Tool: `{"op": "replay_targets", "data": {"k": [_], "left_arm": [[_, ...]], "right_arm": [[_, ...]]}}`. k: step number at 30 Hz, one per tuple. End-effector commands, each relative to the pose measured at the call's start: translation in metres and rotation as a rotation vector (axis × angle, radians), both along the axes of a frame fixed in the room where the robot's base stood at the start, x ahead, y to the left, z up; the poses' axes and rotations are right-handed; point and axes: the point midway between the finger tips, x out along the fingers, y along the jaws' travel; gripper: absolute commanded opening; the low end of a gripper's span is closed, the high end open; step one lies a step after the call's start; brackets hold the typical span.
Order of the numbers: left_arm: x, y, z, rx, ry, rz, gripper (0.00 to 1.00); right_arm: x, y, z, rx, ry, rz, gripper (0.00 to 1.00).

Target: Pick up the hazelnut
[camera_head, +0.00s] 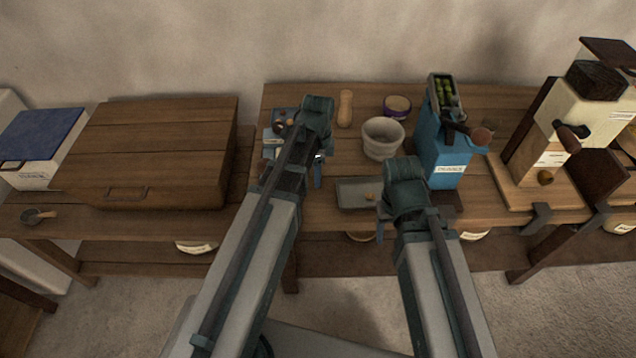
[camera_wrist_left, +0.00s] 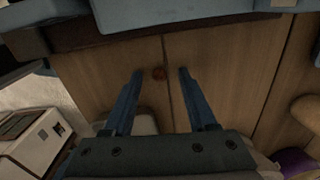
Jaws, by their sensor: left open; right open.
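A small round reddish-brown nut, which looks like the hazelnut (camera_wrist_left: 159,73), lies on the wooden surface in the left wrist view. My left gripper (camera_wrist_left: 161,75) is open, and its two blue fingers point down on either side of the nut with a gap on each side. In the head view my left gripper (camera_head: 293,170) is over the left part of the right-hand table; its own arm covers that spot and I cannot make out the nut there. My right gripper (camera_head: 414,216) is open at the table's front, next to a grey tray (camera_head: 350,193).
On the table stand a stone mortar (camera_head: 382,139), a wooden pestle (camera_head: 345,108), a purple jar (camera_head: 397,106), a blue hand-cranked machine (camera_head: 437,150) and a cream grinder (camera_head: 590,115). A small light piece lies on the tray. A wooden chest (camera_head: 155,150) stands at left.

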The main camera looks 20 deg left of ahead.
Motion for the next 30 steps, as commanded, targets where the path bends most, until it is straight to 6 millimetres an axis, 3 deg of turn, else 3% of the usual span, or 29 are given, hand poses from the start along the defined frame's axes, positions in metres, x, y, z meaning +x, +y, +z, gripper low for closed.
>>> {"op": "replay_targets", "data": {"k": [6,16,30], "left_arm": [[0.0000,-0.0001,0.0000,0.000,0.000,0.000,0.57],[0.0000,0.0000,0.0000,0.000,0.000,0.000,0.00],[0.0000,0.0000,0.0020,0.000,0.000,0.000,0.00]], "right_arm": [[0.0000,0.0000,0.0000,0.000,0.000,0.000,0.59],[0.0000,0.0000,0.0000,0.000,0.000,0.000,0.59],[0.0000,0.0000,0.0020,0.000,0.000,0.000,0.59]]}}
